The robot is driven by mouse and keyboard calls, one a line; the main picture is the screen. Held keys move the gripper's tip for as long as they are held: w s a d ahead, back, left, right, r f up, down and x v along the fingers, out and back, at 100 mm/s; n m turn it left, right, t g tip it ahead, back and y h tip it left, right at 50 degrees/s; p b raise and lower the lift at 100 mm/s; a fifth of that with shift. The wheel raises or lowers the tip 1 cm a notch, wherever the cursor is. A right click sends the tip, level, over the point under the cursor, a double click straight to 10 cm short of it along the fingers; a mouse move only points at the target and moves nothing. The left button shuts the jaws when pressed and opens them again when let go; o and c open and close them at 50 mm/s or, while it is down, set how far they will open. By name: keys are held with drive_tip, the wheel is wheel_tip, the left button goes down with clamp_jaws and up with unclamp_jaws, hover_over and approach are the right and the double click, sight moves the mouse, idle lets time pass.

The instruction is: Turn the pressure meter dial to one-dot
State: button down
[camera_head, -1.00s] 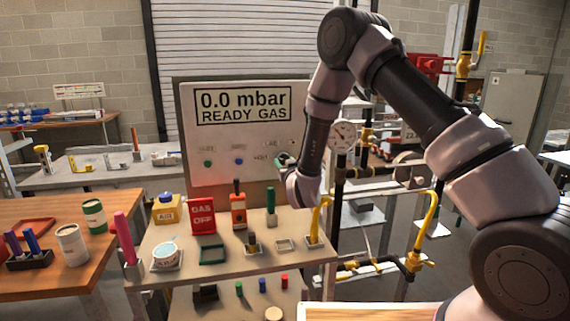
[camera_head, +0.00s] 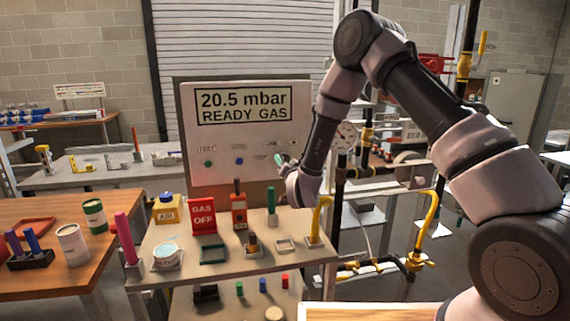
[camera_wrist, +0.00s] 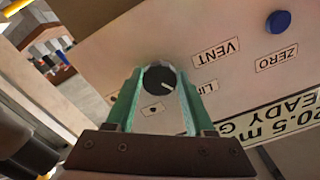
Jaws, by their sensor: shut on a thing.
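The pressure meter (camera_head: 230,150) is a pale upright panel behind the front bench. Its display (camera_head: 244,103) reads "20.5 mbar READY GAS". In the wrist view, the dial (camera_wrist: 160,82) is a round black knob with a white pointer line, low on the panel face. My gripper (camera_wrist: 160,70) has its two green fingers on either side of the dial and is shut on it. A small label with a dark dot mark (camera_wrist: 152,108) shows between the fingers; I cannot tell whether other marks are hidden. In the head view my gripper (camera_head: 283,160) reaches the panel's lower right, and the dial is hidden.
The blue ZERO button (camera_wrist: 278,22) and the VENT label (camera_wrist: 216,53) are near the dial. A red GAS OFF sign (camera_head: 203,216), a yellow AIR block (camera_head: 168,209) and a yellow pipe (camera_head: 319,220) stand on the bench below. A round gauge (camera_head: 345,137) is partly behind my arm.

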drive_tip(key=m, duration=1)
drive_tip(key=shift+a+r+m, duration=0.1)
drive_tip(key=shift+r+m, duration=0.05)
drive_tip(key=shift+m, duration=0.15)
idle(0.4)
drive_tip(key=shift+c, duration=1.3)
unclamp_jaws()
drive_tip(key=v, duration=1.1)
